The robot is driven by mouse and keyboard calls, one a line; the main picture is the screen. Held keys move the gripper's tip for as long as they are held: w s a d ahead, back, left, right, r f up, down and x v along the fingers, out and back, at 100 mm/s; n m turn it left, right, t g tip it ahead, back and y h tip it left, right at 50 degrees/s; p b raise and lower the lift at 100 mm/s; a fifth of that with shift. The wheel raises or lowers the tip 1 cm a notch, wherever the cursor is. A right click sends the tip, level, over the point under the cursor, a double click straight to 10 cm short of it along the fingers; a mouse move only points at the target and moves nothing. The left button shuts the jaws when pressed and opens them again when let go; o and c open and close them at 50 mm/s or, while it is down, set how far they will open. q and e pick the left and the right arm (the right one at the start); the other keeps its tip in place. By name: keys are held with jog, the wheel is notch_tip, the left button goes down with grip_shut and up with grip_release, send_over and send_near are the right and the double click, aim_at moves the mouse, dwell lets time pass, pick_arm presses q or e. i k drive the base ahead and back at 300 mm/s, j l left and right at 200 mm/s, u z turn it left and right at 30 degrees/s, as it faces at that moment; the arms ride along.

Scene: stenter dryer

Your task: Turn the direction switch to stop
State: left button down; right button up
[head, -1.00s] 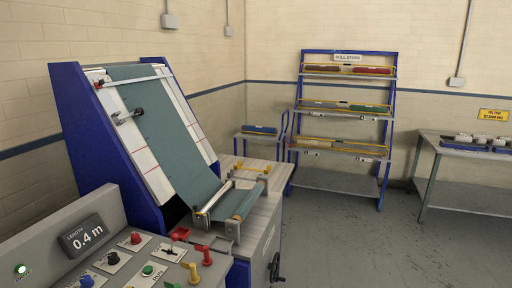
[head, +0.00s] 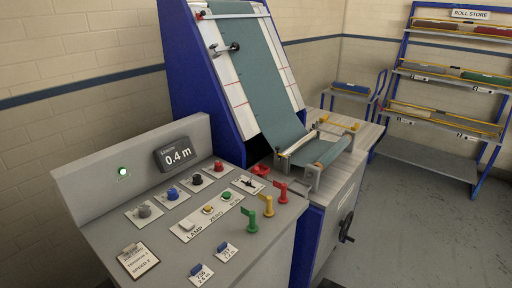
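The control panel (head: 110,200) of the machine fills the lower left of the head view. A small switch with a dark lever on a white plate (head: 248,184) sits near its right end; it looks like the direction switch, but its label and setting are too small to read. A row of knobs runs to its left: red (head: 218,166), black (head: 197,179), blue (head: 172,193) and grey (head: 144,211). A plate with white (head: 187,226), yellow (head: 208,209) and green (head: 226,196) buttons lies in front. Neither of my grippers is in view.
Green (head: 251,221), yellow (head: 268,206) and red (head: 282,192) levers stand at the panel's right edge. A display (head: 175,155) reads 0.4 m beside a lit green lamp (head: 122,171). A handwheel (head: 346,228) juts from the machine's side. Open floor (head: 400,230) lies at right.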

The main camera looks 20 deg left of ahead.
aim_at(197, 178)
jog(key=u, duration=0.3)
jog(key=i+l+u, duration=0.25)
jog(key=u, duration=0.15)
jog(key=i+l+u, duration=0.15)
jog(key=l+u, duration=0.3)
